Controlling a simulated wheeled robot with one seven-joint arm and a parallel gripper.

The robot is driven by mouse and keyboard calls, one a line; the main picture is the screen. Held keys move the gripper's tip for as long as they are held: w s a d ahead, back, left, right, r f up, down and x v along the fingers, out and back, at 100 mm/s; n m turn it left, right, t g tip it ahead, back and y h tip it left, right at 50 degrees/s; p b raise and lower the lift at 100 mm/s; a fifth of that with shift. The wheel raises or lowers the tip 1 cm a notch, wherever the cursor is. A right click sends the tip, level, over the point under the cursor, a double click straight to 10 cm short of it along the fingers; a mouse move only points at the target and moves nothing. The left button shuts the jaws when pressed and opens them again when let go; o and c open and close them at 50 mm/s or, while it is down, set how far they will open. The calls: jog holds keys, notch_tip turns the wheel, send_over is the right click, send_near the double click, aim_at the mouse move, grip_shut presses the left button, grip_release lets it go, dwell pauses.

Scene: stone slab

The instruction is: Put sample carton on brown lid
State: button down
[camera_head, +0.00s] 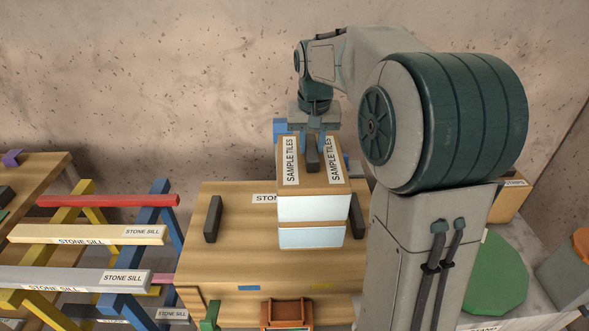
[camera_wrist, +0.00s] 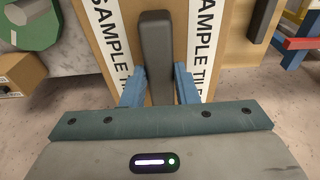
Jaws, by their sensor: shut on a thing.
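The sample carton (camera_head: 313,178) is a brown box with two "SAMPLE TILES" labels, pale front panels and a dark upright handle on top. It also shows in the wrist view (camera_wrist: 128,18). My gripper (camera_head: 312,138) is above it, with its blue fingers on both sides of the handle; in the wrist view the gripper (camera_wrist: 159,88) is shut on that handle. A broad brown wooden lid (camera_head: 240,255) with a dark grip at each side lies below the carton. The carton hides part of it and its "STON..." label. I cannot tell whether the carton touches the lid.
Coloured trestles (camera_head: 165,235) carrying stone sills stand at the left. A reddish-brown object (camera_head: 287,313) and a green one (camera_head: 210,315) are at the front edge. A green disc (camera_head: 497,275) lies at the right, with a box (camera_head: 512,198) behind it. A wall closes the back.

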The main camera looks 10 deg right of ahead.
aim_at(295, 164)
jog(key=a, duration=0.1)
jog(key=a+f, duration=0.2)
jog(key=a, duration=0.1)
jog(key=shift+s+f, duration=0.15)
jog(key=shift+s, duration=0.15)
jog(key=shift+f+p, duration=0.55)
jog(key=shift+f, duration=1.5)
jog(key=shift+f, duration=0.15)
jog(key=c, duration=1.1)
grip_release()
